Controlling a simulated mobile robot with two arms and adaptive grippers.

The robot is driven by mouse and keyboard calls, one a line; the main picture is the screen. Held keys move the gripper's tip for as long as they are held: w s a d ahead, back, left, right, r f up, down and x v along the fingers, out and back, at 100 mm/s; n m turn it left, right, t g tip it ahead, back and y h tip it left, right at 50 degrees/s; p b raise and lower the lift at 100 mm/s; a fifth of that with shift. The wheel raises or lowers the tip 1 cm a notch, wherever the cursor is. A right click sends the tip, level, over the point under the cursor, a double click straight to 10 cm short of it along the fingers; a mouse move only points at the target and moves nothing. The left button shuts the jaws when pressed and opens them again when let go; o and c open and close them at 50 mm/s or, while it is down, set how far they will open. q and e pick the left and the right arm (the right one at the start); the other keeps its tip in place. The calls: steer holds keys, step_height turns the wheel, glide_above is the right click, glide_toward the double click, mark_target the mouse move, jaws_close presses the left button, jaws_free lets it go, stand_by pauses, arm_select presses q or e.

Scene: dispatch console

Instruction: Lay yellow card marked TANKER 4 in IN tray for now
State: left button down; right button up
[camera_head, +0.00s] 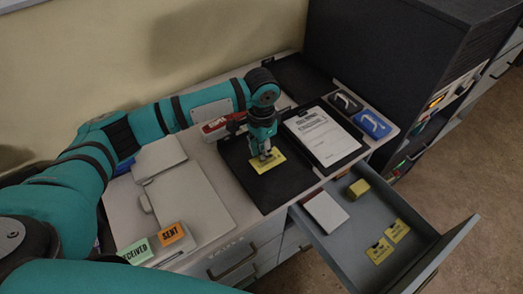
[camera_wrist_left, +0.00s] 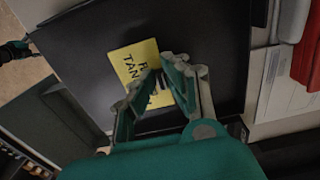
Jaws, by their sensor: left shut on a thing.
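My left gripper (camera_head: 266,154) points down over the middle black tray (camera_head: 240,184), shut on a yellow card (camera_head: 257,167). The card lies low over the tray floor, its printed side up. I cannot tell whether it touches the tray. No IN label is readable on the trays. My right gripper does not clearly show.
A second black tray holds a printed sheet (camera_head: 318,135). Another dark tray (camera_head: 300,76) is behind. The open drawer (camera_head: 345,236) holds yellow cards (camera_head: 380,251), a yellow block (camera_head: 358,188) and a white pad (camera_head: 325,212). SENT (camera_head: 171,234) and RECEIVED (camera_head: 136,252) tabs stand at front left.

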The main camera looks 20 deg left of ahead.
arm_select(q)
steer(key=shift+f, duration=0.95)
steer(key=c, duration=1.4)
jaws_free()
arm_select(e)
steer(key=shift+w+d+r, duration=0.1)
steer(key=shift+d+r, duration=0.25)
steer(key=shift+d, duration=0.2)
arm_select(q)
steer(key=shift+r+b, duration=1)
steer(key=shift+r, duration=5.15)
arm_select(e)
steer(key=shift+a+f, duration=0.15)
steer(key=shift+f, duration=0.45)
steer(key=shift+a+f, duration=0.15)
steer(key=shift+f, duration=0.4)
